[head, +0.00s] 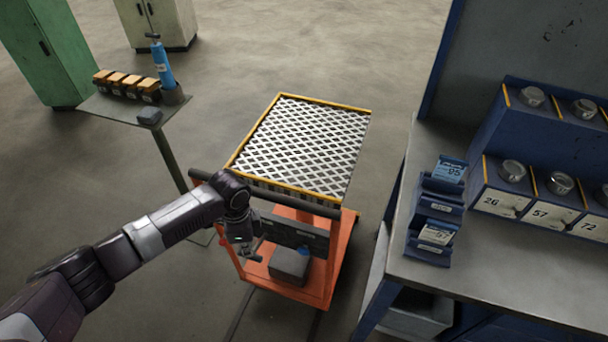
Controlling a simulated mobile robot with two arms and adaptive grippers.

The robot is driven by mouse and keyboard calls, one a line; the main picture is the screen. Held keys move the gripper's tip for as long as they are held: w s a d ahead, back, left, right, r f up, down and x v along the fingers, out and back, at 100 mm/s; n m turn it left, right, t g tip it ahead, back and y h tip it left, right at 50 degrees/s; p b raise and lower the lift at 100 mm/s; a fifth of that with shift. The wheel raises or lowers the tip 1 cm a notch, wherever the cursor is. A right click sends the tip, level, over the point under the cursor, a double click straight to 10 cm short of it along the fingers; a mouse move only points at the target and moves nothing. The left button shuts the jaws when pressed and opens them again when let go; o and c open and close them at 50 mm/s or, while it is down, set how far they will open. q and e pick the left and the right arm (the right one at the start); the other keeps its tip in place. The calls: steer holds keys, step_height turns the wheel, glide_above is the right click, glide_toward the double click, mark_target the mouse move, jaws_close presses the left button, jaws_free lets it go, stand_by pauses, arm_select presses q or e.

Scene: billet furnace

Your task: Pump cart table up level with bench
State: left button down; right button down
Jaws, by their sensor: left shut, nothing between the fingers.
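The cart table (305,145) has a diamond-patterned metal top with yellow edging. It sits on an orange cart frame (340,262) in the middle of the view. The grey workbench (480,275) stands to its right, with a gap of floor between them. I cannot tell their exact height difference from this angle. My left gripper (256,257) is shut and empty, pointing down at the near side of the cart, in front of its dark handle bar (325,211). A grey box (290,264) sits low in the frame, partly behind the gripper. No pump pedal is clearly visible. My right gripper is out of view.
The bench carries numbered bins (525,208) and blue card holders (437,205). A green cabinet (55,50) stands behind. Floor beyond the cart is clear.

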arm_select(q)
step_height(320, 180, down, 8)
steer(key=b, duration=0.3)
steer(key=shift+s+r+b, duration=0.25)
steer(key=shift+s+b, duration=0.05)
steer(key=shift+s, duration=0.15)
steer(key=shift+a, duration=0.15)
steer(key=r+p, duration=0.2)
steer(key=r, duration=0.1)
steer(key=r+p, duration=0.2)
steer(key=p, duration=0.1)
steer(key=r+p, duration=0.2)
steer(key=r, duration=0.1)
steer(key=shift+w+r+p, duration=0.3)
steer(key=shift+w+p, duration=0.05)
steer(key=shift+w, duration=0.05)
steer(key=shift+f, duration=0.1)
stand_by(0.4)
